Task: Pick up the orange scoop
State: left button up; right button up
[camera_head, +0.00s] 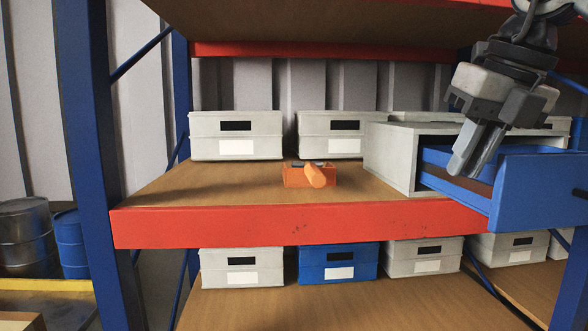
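The orange scoop (316,176) is on the wooden middle shelf, near its front edge. It appears as a small orange box-like body with a rounded orange part toward me, and small dark bits show behind its rim. My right gripper (470,165) points down at the right, over the open blue drawer and well to the right of the scoop. Its fingers look to be together, with nothing visible between them. My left gripper is not in view.
The blue drawer (541,190) sticks out of a grey housing (392,155) right of the scoop. Grey boxes (236,122) stand behind it. An orange-red beam (300,224) edges the shelf; a blue post (85,120) rises at left. The shelf left of the scoop is clear.

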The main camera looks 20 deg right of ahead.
aim_at(311, 175)
jog(key=i, duration=1.15)
